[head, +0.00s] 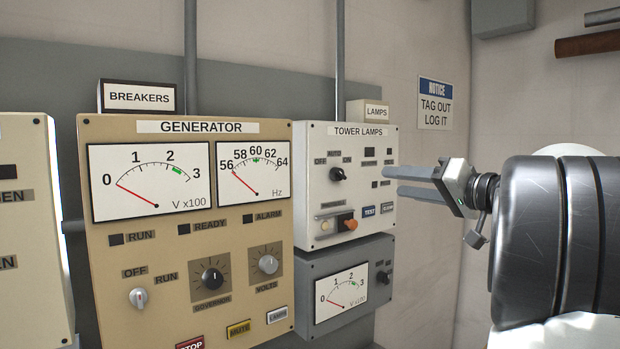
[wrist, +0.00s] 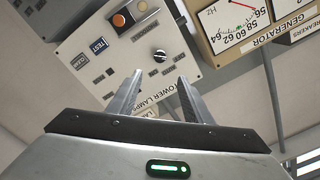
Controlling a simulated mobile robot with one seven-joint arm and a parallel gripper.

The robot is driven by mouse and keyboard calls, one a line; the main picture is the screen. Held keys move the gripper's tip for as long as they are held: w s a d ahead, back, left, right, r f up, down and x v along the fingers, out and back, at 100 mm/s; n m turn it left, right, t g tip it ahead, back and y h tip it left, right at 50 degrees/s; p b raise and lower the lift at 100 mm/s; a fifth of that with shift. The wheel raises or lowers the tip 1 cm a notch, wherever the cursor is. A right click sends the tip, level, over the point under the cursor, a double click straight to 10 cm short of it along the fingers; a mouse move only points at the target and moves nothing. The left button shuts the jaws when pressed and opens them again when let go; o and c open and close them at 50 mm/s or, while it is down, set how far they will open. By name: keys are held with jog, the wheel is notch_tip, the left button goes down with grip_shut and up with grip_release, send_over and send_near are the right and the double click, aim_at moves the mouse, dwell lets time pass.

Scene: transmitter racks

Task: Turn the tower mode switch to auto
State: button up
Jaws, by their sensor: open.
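The tower mode switch (head: 338,174) is a small black rotary knob on the cream TOWER LAMPS panel (head: 316,200), below the labels OFF, AUTO and ON. I cannot tell which label its pointer faces. My gripper (head: 393,181) is open and empty at the panel's right edge in the head view, to the right of the switch and apart from it. In the wrist view, which is turned upside down, the switch (wrist: 160,56) shows just beyond and between the two fingertips (wrist: 160,77), with a light line across it.
The panel also carries an orange button (head: 351,224), a pale button (head: 326,226), and blue TEST (head: 369,211) and dark label plates. A grey meter box (head: 310,305) hangs below. The tan GENERATOR panel (head: 190,245) stands to the left.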

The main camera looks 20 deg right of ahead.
aim_at(343, 174)
jog(key=p+x, duration=0.5)
jog(key=x, duration=1.2)
jog(key=shift+w, duration=0.15)
jog(key=c, duration=1)
jog(key=shift+c, duration=0.2)
